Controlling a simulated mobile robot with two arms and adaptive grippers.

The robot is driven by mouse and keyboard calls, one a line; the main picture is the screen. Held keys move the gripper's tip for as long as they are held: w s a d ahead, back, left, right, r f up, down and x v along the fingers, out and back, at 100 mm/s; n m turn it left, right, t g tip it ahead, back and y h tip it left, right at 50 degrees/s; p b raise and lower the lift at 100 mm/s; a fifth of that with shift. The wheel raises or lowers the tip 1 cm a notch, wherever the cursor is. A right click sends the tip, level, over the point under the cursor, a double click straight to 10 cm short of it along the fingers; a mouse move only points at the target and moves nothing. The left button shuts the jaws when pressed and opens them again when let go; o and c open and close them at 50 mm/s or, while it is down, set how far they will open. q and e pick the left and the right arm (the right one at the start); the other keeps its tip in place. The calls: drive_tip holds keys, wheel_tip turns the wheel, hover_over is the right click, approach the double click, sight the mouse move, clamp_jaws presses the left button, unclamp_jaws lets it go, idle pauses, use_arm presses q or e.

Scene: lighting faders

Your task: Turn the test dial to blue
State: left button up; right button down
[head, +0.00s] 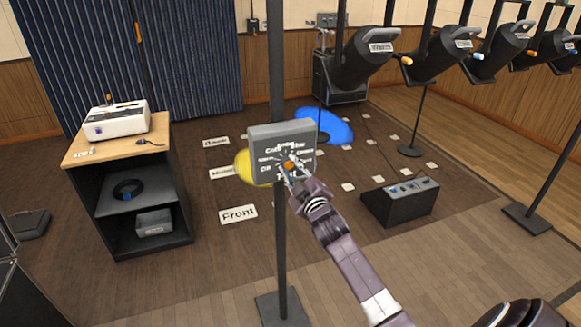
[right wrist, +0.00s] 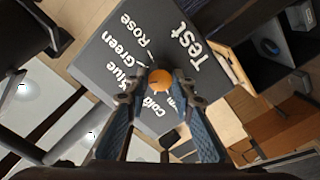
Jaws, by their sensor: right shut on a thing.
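The test dial is an orange knob (head: 289,165) on the face of a grey box (head: 262,134) fixed to a dark upright pole. White words ring the dial; in the right wrist view I read Test, Rose, Green, Blue and Cold on the panel (right wrist: 110,65). My right gripper (head: 297,182) is at the box face, its fingers shut on either side of the orange knob (right wrist: 160,80). The fingers hide some words. I cannot tell clearly which word the dial points at. My left gripper is not in view.
A fader console (head: 400,202) stands on the floor at right. A wooden-topped cabinet (head: 160,150) with a white device (head: 116,120) stands at left. Several black lamps (head: 362,57) hang at upper right. Yellow (head: 243,168) and blue (head: 335,130) light patches lie on the floor.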

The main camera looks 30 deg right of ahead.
drive_tip(key=shift+f+m, duration=0.1)
drive_tip(key=shift+m, duration=0.5)
drive_tip(key=c, duration=1.7)
unclamp_jaws()
drive_tip(key=shift+o, duration=0.2)
drive_tip(key=shift+s, duration=0.15)
drive_tip(key=v, duration=1.1)
drive_tip(key=shift+s, duration=0.35)
